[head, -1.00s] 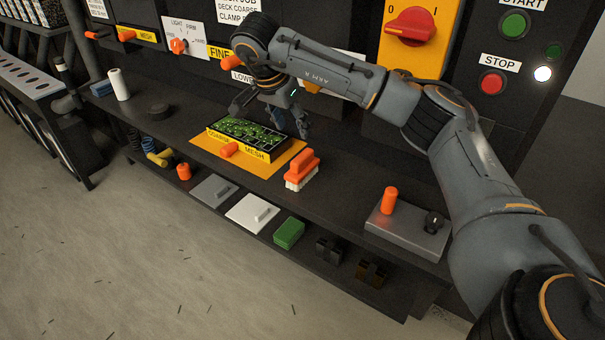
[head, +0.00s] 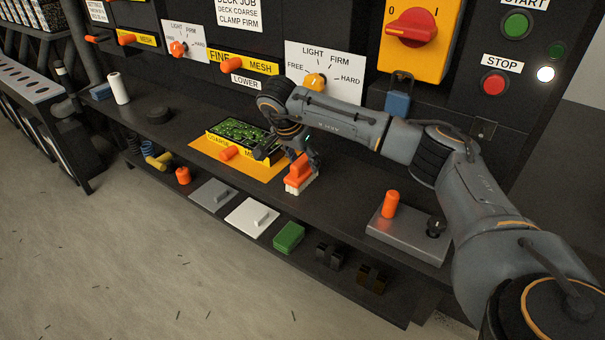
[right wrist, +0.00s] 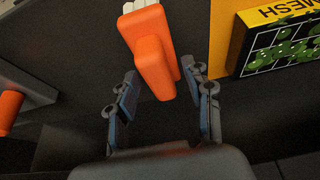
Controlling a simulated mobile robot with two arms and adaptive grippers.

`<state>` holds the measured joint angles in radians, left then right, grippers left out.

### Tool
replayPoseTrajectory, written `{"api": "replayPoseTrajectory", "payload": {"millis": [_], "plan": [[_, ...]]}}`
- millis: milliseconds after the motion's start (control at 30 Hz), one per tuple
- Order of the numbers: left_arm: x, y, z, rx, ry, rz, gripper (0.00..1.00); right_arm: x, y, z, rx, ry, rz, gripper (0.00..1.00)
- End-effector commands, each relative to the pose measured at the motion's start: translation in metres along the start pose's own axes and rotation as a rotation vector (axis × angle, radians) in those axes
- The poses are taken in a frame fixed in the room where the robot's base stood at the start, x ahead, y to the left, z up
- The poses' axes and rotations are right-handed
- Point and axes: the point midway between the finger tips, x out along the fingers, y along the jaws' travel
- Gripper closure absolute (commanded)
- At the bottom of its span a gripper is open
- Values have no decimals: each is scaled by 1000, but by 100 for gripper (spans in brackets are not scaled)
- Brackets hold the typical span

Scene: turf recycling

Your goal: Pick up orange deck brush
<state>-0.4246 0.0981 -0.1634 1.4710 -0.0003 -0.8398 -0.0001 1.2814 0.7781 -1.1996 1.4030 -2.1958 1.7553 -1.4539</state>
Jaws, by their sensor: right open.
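The orange deck brush (head: 299,171) has an orange handle block and white bristles. It stands on the dark bench shelf, just right of the yellow mat. My right gripper (head: 293,155) is right behind and above it in the head view. In the right wrist view the brush (right wrist: 152,60) reaches toward the space between the open fingers of the right gripper (right wrist: 160,100). The fingers stand apart on either side of its near end, and I see no grip on it. My left gripper is in neither view.
A grey control box (head: 408,232) with an orange knob stands to the right. Shelf space between brush and box is clear.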

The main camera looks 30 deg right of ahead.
Motion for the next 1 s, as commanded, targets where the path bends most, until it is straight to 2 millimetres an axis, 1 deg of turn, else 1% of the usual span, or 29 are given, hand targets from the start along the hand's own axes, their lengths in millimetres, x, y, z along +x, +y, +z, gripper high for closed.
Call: {"api": "replayPoseTrajectory", "payload": {"millis": [133, 167, 200, 267, 300, 400, 767, 900, 1000], "plan": [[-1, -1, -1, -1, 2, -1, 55, -1, 0, 0, 0, 0, -1, 49], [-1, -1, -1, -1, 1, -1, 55, -1, 0, 0, 0, 0, -1, 53], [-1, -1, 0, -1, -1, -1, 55, -1, 0, 0, 0, 0, -1, 61], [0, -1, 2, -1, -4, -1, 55, -1, 0, 0, 0, 0, 0, 74], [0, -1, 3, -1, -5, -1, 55, -1, 0, 0, 0, 0, 0, 82], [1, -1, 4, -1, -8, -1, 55, -1, 0, 0, 0, 0, 0, 100], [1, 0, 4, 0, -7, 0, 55, -4, 0, 0, 1, 0, -1, 100], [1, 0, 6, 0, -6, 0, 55, -14, -1, -1, 2, 0, -2, 100], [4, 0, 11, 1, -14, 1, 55, -26, -1, -6, 3, 1, -4, 100]]}}
